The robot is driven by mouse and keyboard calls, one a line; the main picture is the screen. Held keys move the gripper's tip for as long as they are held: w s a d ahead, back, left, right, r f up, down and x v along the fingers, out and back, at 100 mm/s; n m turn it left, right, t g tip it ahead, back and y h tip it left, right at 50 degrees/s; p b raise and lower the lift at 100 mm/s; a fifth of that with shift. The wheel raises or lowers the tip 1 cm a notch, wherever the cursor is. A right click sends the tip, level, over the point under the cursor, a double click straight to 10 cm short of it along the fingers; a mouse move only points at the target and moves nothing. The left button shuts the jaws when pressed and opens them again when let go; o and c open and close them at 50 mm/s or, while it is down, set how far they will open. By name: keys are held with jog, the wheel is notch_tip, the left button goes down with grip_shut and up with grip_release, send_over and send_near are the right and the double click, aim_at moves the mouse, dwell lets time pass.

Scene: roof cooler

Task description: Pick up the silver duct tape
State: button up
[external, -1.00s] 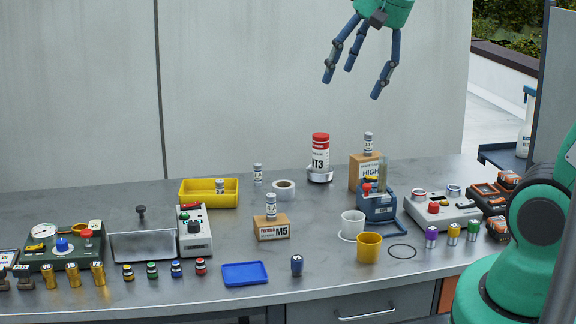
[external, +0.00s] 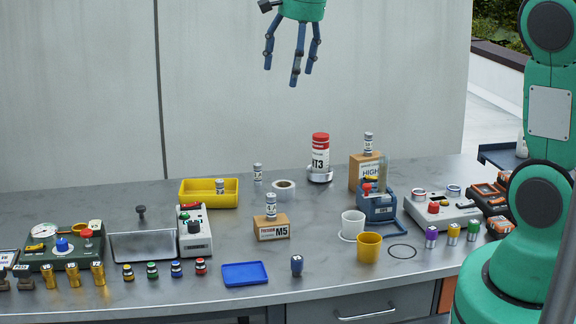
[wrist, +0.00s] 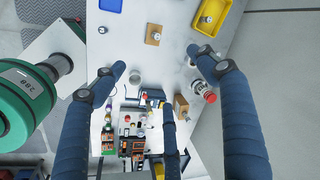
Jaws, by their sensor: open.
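A pale, silver-white tape roll (external: 284,188) lies flat towards the back of the grey bench, between the yellow tray and the red-capped bottle; I take it to be the duct tape. My gripper (external: 291,72) hangs high above the back of the bench, fingers spread, pointing down and empty. It is well above the roll and touches nothing. In the wrist view the blue fingers (wrist: 160,80) are wide apart over the bench. I cannot make out the roll there; a finger may cover it.
A yellow tray (external: 209,193) stands left of the roll, a red-capped bottle (external: 320,153) on a silvery base to the right. In front is a wooden M5 block (external: 272,228) with a small can on it. Cups (external: 369,247) and devices fill the right. The air around my gripper is clear.

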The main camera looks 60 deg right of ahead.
jog(key=w+d+f+m+g+p, duration=0.1)
jog(key=w+d+f+m+p, duration=0.1)
jog(key=w+d+f+m, duration=0.7)
jog(key=m+g+p, duration=0.2)
jog(key=m, duration=0.4)
send_over(284, 187)
jog(key=s+a, duration=0.2)
notch_tip(284, 187, down, 19)
jog(key=shift+w+d+y, duration=0.2)
jog(key=shift+d+y, duration=0.05)
jog(key=shift+y, duration=0.05)
jog(key=shift+f, duration=0.1)
notch_tip(284, 187, down, 8)
jog(key=shift+f, duration=0.25)
jog(key=shift+f, duration=0.1)
jog(key=shift+w+a+f, duration=0.1)
jog(key=shift+f, duration=0.7)
jog(key=shift+w+a+f, duration=0.1)
jog(key=shift+f, duration=1.6)
